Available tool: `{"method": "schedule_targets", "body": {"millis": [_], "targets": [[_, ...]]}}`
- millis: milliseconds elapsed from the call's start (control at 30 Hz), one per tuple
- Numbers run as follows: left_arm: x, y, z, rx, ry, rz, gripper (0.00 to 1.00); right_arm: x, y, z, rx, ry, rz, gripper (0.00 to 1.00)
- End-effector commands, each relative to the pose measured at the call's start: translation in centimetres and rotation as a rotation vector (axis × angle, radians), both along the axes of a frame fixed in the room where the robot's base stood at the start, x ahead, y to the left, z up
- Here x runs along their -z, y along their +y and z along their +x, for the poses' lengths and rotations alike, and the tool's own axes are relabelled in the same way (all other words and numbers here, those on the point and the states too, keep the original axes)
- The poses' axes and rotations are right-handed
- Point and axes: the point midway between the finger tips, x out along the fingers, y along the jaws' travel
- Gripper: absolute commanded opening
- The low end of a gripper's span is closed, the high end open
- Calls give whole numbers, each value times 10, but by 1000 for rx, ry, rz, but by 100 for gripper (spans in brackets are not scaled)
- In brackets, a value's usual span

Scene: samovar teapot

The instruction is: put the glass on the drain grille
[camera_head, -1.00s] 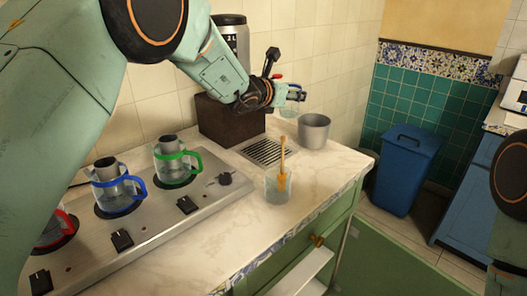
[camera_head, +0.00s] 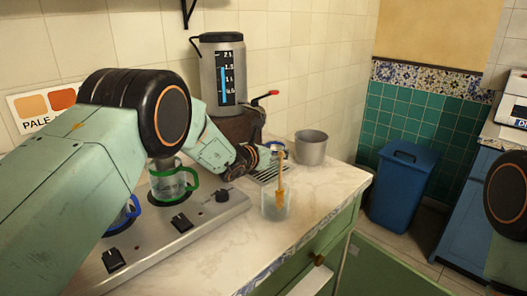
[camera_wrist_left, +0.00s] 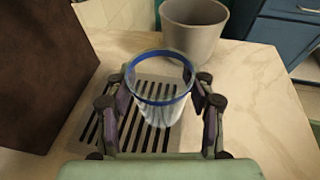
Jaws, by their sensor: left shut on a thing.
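The clear glass with a blue rim (camera_wrist_left: 162,92) is upright between the fingers of my left gripper (camera_wrist_left: 160,100), which is shut on it. In the wrist view the glass stands over the right part of the slotted drain grille (camera_wrist_left: 122,122). My right gripper is not in view.
A grey metal cup (camera_head: 311,148) stands just beyond the grille. A jar with an orange-handled stirrer (camera_head: 276,203) stands in front. The front right counter is clear.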

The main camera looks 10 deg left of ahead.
Motion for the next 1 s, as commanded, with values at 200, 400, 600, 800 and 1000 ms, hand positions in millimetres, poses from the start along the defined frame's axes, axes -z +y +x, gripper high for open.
{"method": "schedule_targets", "body": {"millis": [200, 400, 600, 800, 1000], "targets": [[0, 20, 12, -4, 0, 1, 20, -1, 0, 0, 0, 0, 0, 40], [2, 40, 25, -3, 0, 2, 20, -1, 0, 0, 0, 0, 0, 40], [12, 38, 24, -2, 1, 0, 20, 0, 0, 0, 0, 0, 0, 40], [12, 38, 24, -2, 1, 1, 20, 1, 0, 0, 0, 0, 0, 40], [15, 37, 23, -2, 2, 1, 59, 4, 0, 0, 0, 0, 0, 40]]}}
